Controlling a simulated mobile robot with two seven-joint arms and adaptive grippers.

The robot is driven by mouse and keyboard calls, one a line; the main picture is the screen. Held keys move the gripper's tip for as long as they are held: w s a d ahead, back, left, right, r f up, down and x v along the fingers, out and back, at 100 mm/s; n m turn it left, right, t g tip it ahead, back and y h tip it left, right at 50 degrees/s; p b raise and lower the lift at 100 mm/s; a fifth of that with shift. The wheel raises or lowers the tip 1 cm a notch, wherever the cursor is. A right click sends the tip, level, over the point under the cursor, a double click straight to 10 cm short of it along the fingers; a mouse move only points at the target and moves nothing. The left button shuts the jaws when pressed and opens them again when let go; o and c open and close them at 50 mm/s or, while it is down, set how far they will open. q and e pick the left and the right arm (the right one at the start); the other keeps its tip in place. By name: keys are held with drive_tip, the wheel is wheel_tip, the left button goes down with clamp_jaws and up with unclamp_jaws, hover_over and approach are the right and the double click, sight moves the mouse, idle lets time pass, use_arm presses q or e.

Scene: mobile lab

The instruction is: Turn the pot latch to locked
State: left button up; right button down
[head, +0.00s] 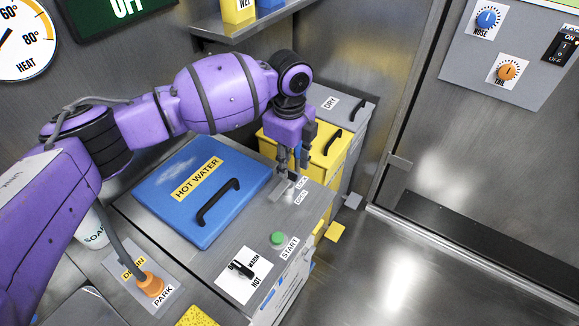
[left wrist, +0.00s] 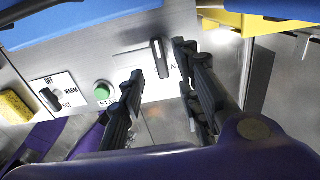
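The pot latch (head: 281,191) is a small grey piece on the steel counter, right of the blue HOT WATER lid (head: 168,190). LOCK and OPEN labels (head: 301,190) sit beside it. In the left wrist view the latch lever (left wrist: 160,58) is a short dark and silver bar, with the end of the OPEN label at its right. My left gripper (head: 290,172) points down over the latch. In the left wrist view its two fingers (left wrist: 159,62) are apart, one on each side of the lever; contact cannot be told. My right gripper is not in view.
A green START button (head: 278,238) and a black WARM/HOT knob (head: 243,268) are nearer on the counter. Yellow (head: 325,147) and grey DRY (head: 344,106) bins stand behind the gripper. An orange DRAIN/PARK piece (head: 149,285) and a sponge (head: 198,316) are at front left.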

sight(281, 185)
use_arm(q)
drive_tip(key=shift+w+f, duration=0.2)
drive_tip(key=shift+f, duration=1.35)
drive_tip(key=c, duration=0.7)
clamp_jaws()
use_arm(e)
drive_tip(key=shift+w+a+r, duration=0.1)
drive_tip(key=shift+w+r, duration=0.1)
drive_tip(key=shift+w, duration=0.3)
